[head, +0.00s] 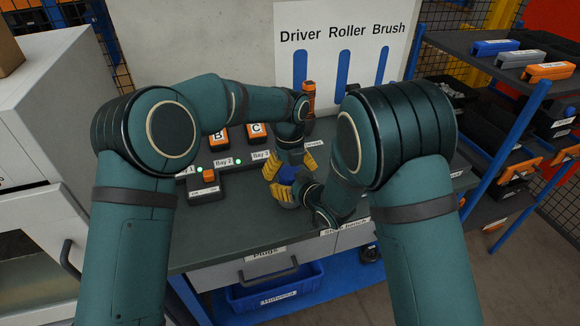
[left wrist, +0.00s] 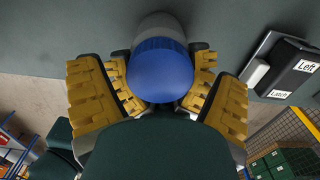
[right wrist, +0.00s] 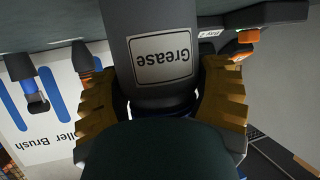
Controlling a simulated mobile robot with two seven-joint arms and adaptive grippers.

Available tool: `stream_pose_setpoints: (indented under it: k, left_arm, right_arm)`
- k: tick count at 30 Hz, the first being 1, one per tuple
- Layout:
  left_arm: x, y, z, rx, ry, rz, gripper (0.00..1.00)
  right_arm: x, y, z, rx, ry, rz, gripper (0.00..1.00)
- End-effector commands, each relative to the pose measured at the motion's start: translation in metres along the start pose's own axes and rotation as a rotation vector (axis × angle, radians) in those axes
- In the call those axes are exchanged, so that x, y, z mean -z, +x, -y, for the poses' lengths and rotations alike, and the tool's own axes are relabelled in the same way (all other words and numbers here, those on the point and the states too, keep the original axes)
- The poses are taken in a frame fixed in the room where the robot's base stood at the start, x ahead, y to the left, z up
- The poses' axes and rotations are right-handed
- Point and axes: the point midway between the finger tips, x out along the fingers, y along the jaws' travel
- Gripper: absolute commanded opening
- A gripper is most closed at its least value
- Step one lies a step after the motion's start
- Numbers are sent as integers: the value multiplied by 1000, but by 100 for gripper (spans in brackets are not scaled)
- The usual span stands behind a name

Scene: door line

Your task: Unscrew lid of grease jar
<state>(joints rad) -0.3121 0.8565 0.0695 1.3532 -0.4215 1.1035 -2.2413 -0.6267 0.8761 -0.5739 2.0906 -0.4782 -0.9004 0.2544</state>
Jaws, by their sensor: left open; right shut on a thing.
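The grease jar has a grey body with a white "Grease" label, seen upside down in the right wrist view (right wrist: 150,70). Its blue lid (left wrist: 160,75) faces my left gripper in the left wrist view; it also shows in the head view (head: 290,173). My left gripper (left wrist: 160,108) is open, with its yellow fingers on either side of the lid and gaps beside it. My right gripper (right wrist: 160,105) is shut on the jar body. In the head view, arms and fingers hide most of the body.
Battery units marked B (head: 218,134) and C (head: 257,131) stand at the bench back. A small box with an orange button (head: 208,176) sits left of the jar. An orange driver (head: 308,98) stands behind. A blue-posted shelf (head: 515,120) is at right.

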Motion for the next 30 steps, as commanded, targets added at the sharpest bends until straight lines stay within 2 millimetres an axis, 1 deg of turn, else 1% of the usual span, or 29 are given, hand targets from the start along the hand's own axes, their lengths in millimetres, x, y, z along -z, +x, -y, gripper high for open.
stream_pose_setpoints:
  k: [4, 5, 6, 8, 9, 11, 18, 25, 27, 30]
  left_arm:
    - [0, 0, 0, 0, 0, 0, 91]
    - [0, 0, 0, 0, 0, 0, 86]
    - [0, 0, 0, 0, 0, 0, 72]
    - [0, 0, 0, 0, 0, 0, 51]
    - [0, 0, 0, 0, 0, 0, 37]
    - [0, 0, 0, 0, 0, 0, 16]
    - [0, 0, 0, -1, -18, 0, 15]
    - [0, 0, 0, -1, -246, 1, 14]
    - [0, 0, 0, -1, -287, 0, 14]
    - [0, 0, 0, 0, -302, 0, 14]
  right_arm:
    - [0, 0, 0, 0, 0, 0, 0]
    - [0, 0, 0, 0, 0, 0, 0]
    - [0, 0, 0, 0, 0, 0, 0]
    - [0, 0, 0, 0, 0, 0, 0]
    - [0, 0, 0, 0, 0, 0, 0]
    - [0, 0, 0, 0, 0, 0, 0]
    - [0, 0, 0, 0, 0, 0, 0]
    - [0, 0, 0, 0, 0, 0, 0]
    - [0, 0, 0, 0, 0, 0, 0]
    - [0, 0, 0, 0, 0, 0, 0]
